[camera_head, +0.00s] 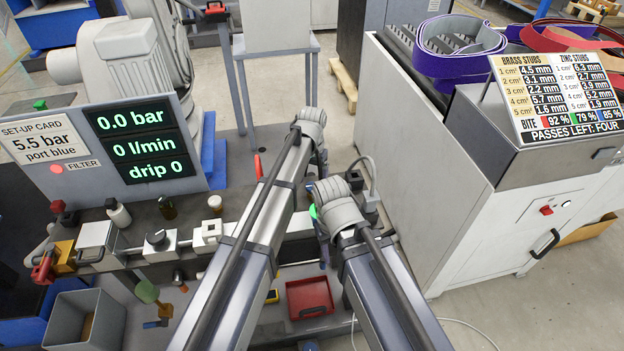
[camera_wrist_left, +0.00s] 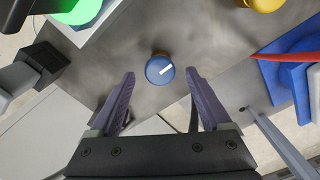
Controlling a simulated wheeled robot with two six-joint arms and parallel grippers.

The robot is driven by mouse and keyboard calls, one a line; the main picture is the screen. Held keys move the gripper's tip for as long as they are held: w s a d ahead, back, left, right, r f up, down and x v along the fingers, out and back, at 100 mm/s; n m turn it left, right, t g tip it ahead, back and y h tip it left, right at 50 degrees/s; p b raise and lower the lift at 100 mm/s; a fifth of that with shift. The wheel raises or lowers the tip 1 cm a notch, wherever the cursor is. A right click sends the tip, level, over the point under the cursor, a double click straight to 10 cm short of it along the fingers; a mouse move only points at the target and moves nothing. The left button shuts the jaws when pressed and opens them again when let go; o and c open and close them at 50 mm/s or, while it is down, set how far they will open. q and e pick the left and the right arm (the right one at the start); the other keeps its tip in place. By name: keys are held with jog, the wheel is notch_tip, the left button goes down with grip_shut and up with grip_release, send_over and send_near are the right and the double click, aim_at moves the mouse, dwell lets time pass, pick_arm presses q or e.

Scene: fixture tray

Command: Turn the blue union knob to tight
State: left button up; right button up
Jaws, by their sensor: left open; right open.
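The blue union knob (camera_wrist_left: 160,69) shows in the left wrist view as a round cap on a grey surface. Its white mark runs from the middle toward the right and slightly up. My left gripper (camera_wrist_left: 160,80) is open, with one purple finger on each side below the knob and a gap to each. No contact shows. In the head view I cannot make out the knob, and my left gripper (camera_head: 322,160) is mostly hidden behind its own wrist. My right gripper (camera_head: 323,252) is low beside the bench, largely hidden by its wrist, and open.
The display (camera_head: 140,140) reads 0.0 bar, 0 l/min, drip 0. The set-up card (camera_head: 38,136) reads 5.5 bar, port blue. A green round part (camera_wrist_left: 78,8) and a red pointed part (camera_wrist_left: 285,47) flank the knob. A red tray (camera_head: 310,297) lies in front.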

aim_at(312, 186)
pick_arm(q)
notch_tip(312, 186, up, 6)
jog(key=p, duration=0.5)
jog(key=shift+r+p, duration=0.25)
jog(key=shift+p, duration=0.15)
jog(key=s+a+r+n+y+p, duration=0.1)
jog(key=s+a+r+p, duration=0.2)
jog(key=s, duration=0.4)
jog(key=s+a+r+n+p, duration=0.1)
jog(key=s+a+r+p, duration=0.25)
jog(key=s, duration=0.45)
jog(key=s+f+m+b, duration=0.1)
jog(key=s+f+b, duration=0.5)
jog(key=s, duration=0.4)
jog(key=shift+d+f+b, duration=0.2)
jog(key=shift+f+b, duration=0.05)
jog(key=shift+b, duration=0.1)
dwell(0.4)
